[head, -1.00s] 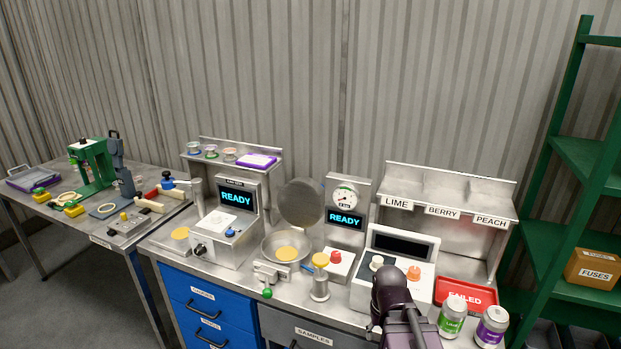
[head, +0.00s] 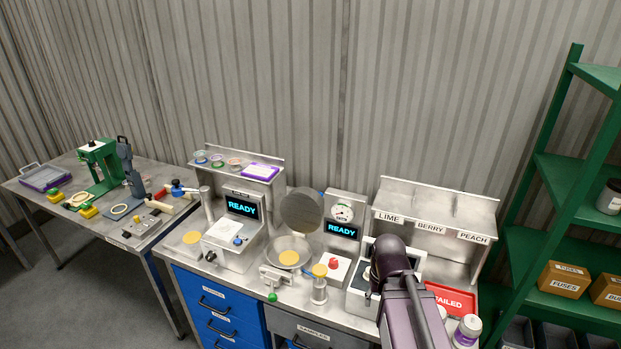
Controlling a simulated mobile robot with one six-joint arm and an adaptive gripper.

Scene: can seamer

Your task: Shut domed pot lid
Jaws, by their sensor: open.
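The domed pot lid (head: 302,210) is a round grey metal disc. It stands raised, nearly upright, at the back of a shallow round metal pot (head: 270,247) on the bench. A yellow disc (head: 289,258) lies in the pot. A clamp-like fitting with a green knob (head: 272,297) is at the pot's front. My dark purple arm reaches in from the lower right, well right of the pot and lid. I cannot make out my gripper's fingers; the arm hides that end. Nothing of mine touches the lid.
A yellow-topped post (head: 320,290) and a box with a red button (head: 334,271) stand right of the pot. A gauge unit reading READY (head: 342,231) is beside the lid. Another READY machine (head: 241,207) stands to the left. A red FAILED tray (head: 452,299) lies at right.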

